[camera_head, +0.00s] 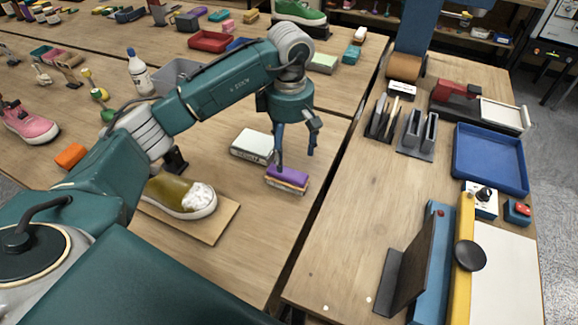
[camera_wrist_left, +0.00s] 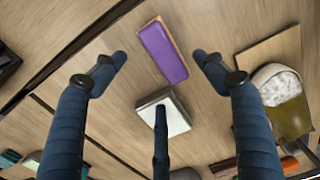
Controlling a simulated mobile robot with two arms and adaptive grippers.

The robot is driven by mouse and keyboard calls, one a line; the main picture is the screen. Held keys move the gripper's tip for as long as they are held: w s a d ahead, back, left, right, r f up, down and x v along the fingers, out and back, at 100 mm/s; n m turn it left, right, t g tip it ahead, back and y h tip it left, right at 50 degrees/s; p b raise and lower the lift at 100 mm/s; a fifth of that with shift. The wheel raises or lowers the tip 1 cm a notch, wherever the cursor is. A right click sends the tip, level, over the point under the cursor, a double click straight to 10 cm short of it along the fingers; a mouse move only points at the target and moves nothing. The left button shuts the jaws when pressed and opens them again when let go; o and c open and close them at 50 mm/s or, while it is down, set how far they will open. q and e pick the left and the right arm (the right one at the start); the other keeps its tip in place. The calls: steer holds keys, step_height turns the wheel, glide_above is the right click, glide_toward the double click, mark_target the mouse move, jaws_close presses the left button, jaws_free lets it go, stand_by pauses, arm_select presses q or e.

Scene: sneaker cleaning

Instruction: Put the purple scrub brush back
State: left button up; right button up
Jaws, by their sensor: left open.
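The purple scrub brush (camera_head: 287,175) lies on the wooden table, its purple side up over a lighter layer. In the left wrist view the brush (camera_wrist_left: 163,52) lies between and beyond the spread fingertips, slanted, with no finger closed on it. My left gripper (camera_head: 296,157) is open and empty, pointing down just above the brush. One finger overlaps the brush's back edge in the head view; I cannot tell whether it touches. The left gripper also shows in its wrist view (camera_wrist_left: 161,60). My right gripper is not in view.
A white-topped block (camera_head: 252,146) is close to the brush's left. An olive shoe (camera_head: 178,196) with white foam on its toe is on a wooden board (camera_head: 222,219). A gap separates this table from the right table, which holds a blue tray (camera_head: 490,160) and grey slotted holders (camera_head: 418,133).

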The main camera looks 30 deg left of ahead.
mark_target(289, 169)
arm_select(q)
steer(key=shift+r+b, duration=0.35)
steer(key=shift+r, duration=1.8)
